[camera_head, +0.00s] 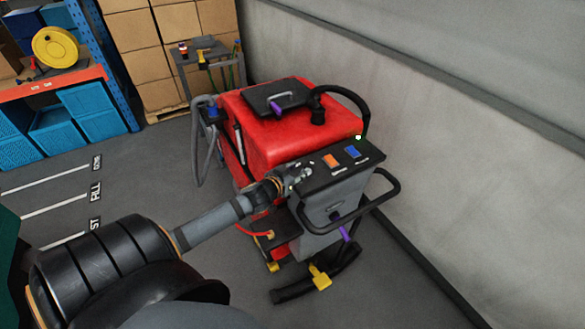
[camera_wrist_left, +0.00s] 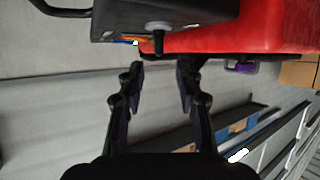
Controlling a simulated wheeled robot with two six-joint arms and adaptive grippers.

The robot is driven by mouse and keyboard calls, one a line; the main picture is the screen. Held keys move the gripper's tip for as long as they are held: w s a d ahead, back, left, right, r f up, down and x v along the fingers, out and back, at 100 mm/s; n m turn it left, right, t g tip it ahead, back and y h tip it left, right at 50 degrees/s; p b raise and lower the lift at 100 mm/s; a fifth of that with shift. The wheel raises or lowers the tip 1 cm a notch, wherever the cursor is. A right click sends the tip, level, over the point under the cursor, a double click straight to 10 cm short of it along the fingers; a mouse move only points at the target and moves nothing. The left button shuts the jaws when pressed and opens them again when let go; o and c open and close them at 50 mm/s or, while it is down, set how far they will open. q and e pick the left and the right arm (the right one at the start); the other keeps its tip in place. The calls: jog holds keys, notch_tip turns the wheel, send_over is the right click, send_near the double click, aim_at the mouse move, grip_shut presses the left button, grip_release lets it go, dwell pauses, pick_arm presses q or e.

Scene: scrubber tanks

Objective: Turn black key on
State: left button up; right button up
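The red and grey floor scrubber (camera_head: 290,130) stands by the wall, with its dark control panel (camera_head: 338,162) at the near end. In the left wrist view, a black key (camera_wrist_left: 158,45) sticks out from a round grey lock (camera_wrist_left: 158,27) on the panel's dark face. My left gripper (camera_head: 300,178) is at the left edge of the panel. In the left wrist view its two fingers (camera_wrist_left: 160,82) are apart with nothing between them, and the key lies just ahead of the gap, apart from both. I cannot make out the key in the head view. My right gripper is not in view.
The panel bears an orange switch (camera_head: 331,161) and a blue switch (camera_head: 353,152). A black handle bar (camera_head: 385,197) loops around the near end. A grey hose (camera_head: 195,160) hangs on the left. The grey wall (camera_head: 480,150) is close on the right; open floor lies left.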

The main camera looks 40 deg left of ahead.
pick_arm(q)
jog(key=shift+v, duration=2.2)
